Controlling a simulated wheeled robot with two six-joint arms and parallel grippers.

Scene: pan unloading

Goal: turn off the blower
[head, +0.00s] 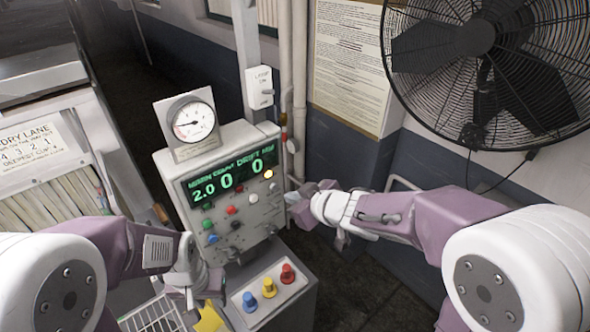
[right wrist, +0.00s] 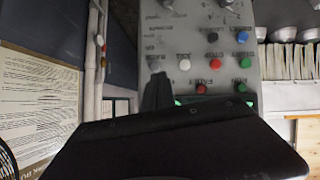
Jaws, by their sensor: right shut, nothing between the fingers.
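A large black caged fan (head: 480,40), which looks like the blower, is mounted on the wall at the upper right of the head view. A white switch box (head: 261,88) with a small lever is on the pipework behind the control box; its small lettering is hard to read. The grey control box (head: 232,190) has a green display and several coloured buttons. My right gripper (head: 296,205) is shut and empty, beside the box's right side; its dark finger (right wrist: 157,92) shows in front of the panel in the right wrist view. My left gripper (head: 203,296) points down at the lower left.
A round gauge (head: 193,121) stands on top of the control box. Blue, yellow and red knobs (head: 268,287) sit on a white plate in front. A yellow star (head: 209,319) lies near my left gripper. Pipes (head: 293,80) run up the wall, beside a paper notice (head: 345,60).

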